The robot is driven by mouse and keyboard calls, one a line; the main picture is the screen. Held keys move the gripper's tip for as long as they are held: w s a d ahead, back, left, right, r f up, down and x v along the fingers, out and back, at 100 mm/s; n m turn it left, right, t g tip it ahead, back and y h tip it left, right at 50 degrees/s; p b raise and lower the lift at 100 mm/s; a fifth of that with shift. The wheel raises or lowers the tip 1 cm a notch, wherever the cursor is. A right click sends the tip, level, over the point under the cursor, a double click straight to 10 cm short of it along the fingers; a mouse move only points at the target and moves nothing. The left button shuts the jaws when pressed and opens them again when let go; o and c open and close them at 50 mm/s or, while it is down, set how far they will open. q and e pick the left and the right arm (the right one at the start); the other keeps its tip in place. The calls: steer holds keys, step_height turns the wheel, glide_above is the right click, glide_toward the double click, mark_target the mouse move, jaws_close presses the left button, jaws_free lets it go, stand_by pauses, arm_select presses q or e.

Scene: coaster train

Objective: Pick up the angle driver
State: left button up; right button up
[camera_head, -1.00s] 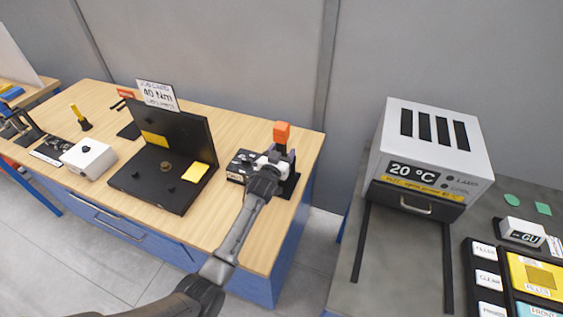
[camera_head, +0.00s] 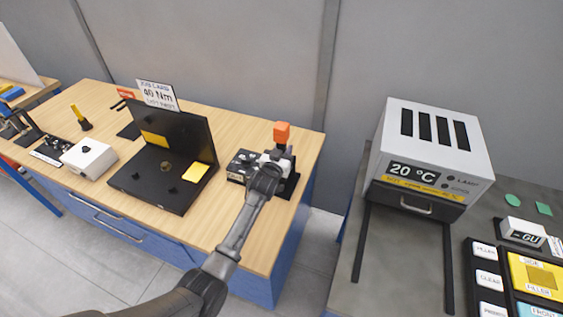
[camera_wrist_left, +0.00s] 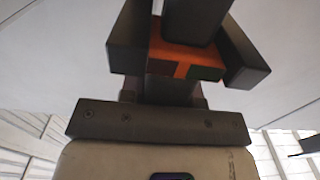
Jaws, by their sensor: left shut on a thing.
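The angle driver (camera_head: 281,132) stands upright at the right end of the wooden bench, with its orange head on top and a dark body below. My left gripper (camera_head: 279,156) reaches it from the front and is shut on it, below the orange head. In the left wrist view, an orange and dark part of the driver (camera_wrist_left: 185,56) sits between the dark fingers of my left gripper (camera_wrist_left: 188,62). The gripper hides much of the driver's lower body. My right gripper is in neither view.
A black box (camera_head: 240,167) stands just left of the driver. A black fixture (camera_head: 140,181) with an upright back plate and a job card (camera_head: 157,95) stands mid-bench. A white box (camera_head: 89,157) is farther left. A white oven (camera_head: 432,145) stands on the grey bench at right.

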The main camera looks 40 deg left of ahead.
mark_target(284, 141)
arm_select(q)
jaws_close()
steer(key=shift+r, duration=0.2)
steer(key=shift+r, duration=0.1)
steer(key=shift+r, duration=1.8)
steer(key=p+v, duration=0.1)
steer(key=v, duration=1.7)
steer(key=shift+s+f, duration=0.1)
steer(key=shift+f, duration=0.05)
